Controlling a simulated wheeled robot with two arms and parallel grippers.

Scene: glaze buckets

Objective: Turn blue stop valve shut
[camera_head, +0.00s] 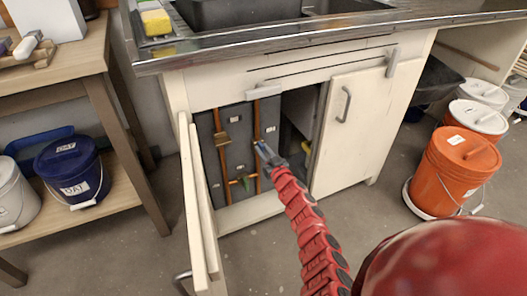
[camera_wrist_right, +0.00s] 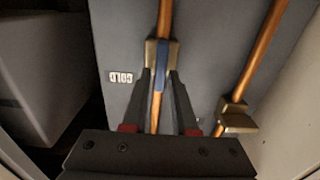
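The blue stop valve's lever (camera_wrist_right: 161,76) lies along a vertical copper pipe in the right wrist view, in front of a brass valve body (camera_wrist_right: 151,52). My right gripper (camera_wrist_right: 160,82) has its two dark fingers on either side of the lever, with small gaps showing; it looks open. In the head view the right gripper (camera_head: 262,150) reaches into the open sink cabinet at the right-hand pipe and mostly hides the blue lever. A label reading COLD (camera_wrist_right: 121,77) is beside the valve. My left gripper is not in view.
The open cabinet door (camera_head: 198,205) stands to the left; the right door (camera_head: 350,125) is closed.

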